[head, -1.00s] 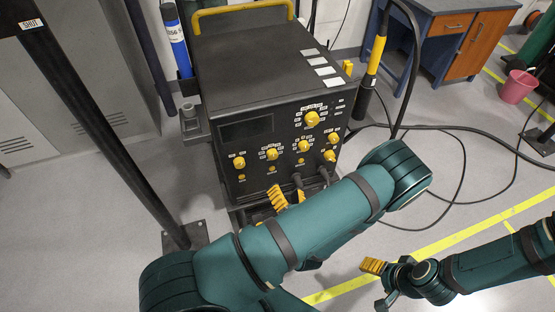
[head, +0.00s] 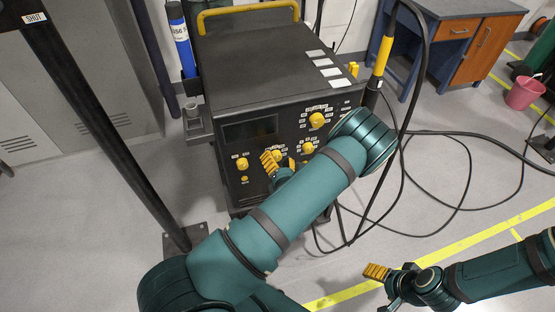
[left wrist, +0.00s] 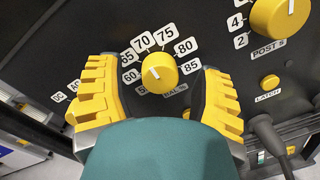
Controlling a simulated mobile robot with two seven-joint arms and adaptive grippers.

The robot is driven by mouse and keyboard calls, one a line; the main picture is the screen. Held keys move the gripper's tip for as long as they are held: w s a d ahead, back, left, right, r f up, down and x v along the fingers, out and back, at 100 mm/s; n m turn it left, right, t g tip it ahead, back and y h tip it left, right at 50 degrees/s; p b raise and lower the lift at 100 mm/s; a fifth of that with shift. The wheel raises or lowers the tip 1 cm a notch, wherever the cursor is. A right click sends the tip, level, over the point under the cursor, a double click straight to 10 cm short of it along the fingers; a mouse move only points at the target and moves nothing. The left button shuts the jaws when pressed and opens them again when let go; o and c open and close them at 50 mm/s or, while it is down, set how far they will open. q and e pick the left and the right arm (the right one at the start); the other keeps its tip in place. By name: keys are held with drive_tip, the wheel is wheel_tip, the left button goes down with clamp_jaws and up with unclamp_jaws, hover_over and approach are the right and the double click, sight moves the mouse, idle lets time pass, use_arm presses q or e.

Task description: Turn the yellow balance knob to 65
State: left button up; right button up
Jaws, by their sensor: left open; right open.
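The yellow balance knob (left wrist: 159,74), marked "BAL %", sits on the dark front panel with labels from 60 to 85 around it. Its short white mark sits left of centre, toward the upper left; I cannot tell the exact reading. In the left wrist view my left gripper (left wrist: 153,82) is open, with one yellow ridged finger on each side of the knob and visible gaps between. In the head view the left gripper (head: 280,163) is at the panel, partly covering the knob (head: 277,154). My right gripper (head: 383,285) is open and empty over the floor at lower right.
The dark unit (head: 270,70) carries other yellow knobs, including a POST knob (left wrist: 280,22) at upper right and a LATCH button (left wrist: 269,82). A plugged cable (left wrist: 270,135) is at lower right. A black post (head: 100,140) stands left of the unit.

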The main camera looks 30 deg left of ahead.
use_arm(q)
clamp_jaws()
drive_tip(key=shift+n, duration=0.4)
drive_tip(key=n+p, duration=0.1)
drive_tip(key=n, duration=0.1)
drive_tip(key=shift+r+n, duration=0.1)
drive_tip(key=shift+n, duration=0.2)
drive_tip(key=shift+n+y, duration=0.3)
drive_tip(key=shift+n, duration=2)
